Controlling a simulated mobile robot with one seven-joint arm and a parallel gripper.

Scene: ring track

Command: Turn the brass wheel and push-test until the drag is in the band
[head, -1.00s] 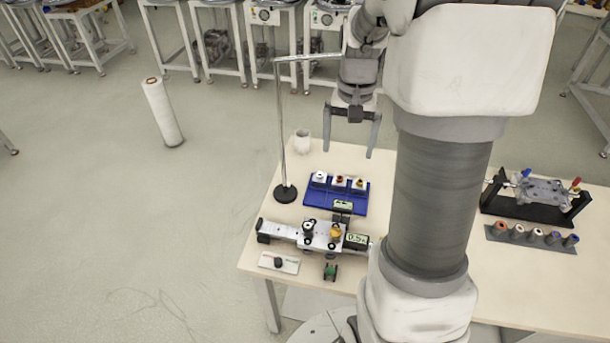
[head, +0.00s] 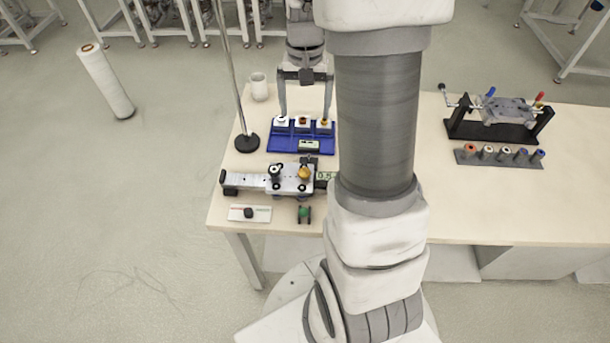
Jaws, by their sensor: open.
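A ring-track rig (head: 240,184), a pale bar with a block, lies along the near left part of the table. The brass wheel (head: 304,173) sits on top of the block, with a black-and-white knob (head: 275,171) to its left. A readout (head: 325,176) at the rig's right end is partly hidden by my arm; its digits seem to start with 0.5. My gripper (head: 305,117) is open and empty, pointing down behind the rig. Its fingertips overlap the back of the blue tray in the picture; I cannot tell their height above it. It is apart from the brass wheel.
The blue tray (head: 285,147) holds three small pieces and a small display (head: 309,146). A stand (head: 247,142) with a tall pole and a white mug (head: 259,87) are left. A slider plate (head: 240,213) and green piece (head: 304,214) lie in front. A black-framed fixture (head: 492,131) stands right.

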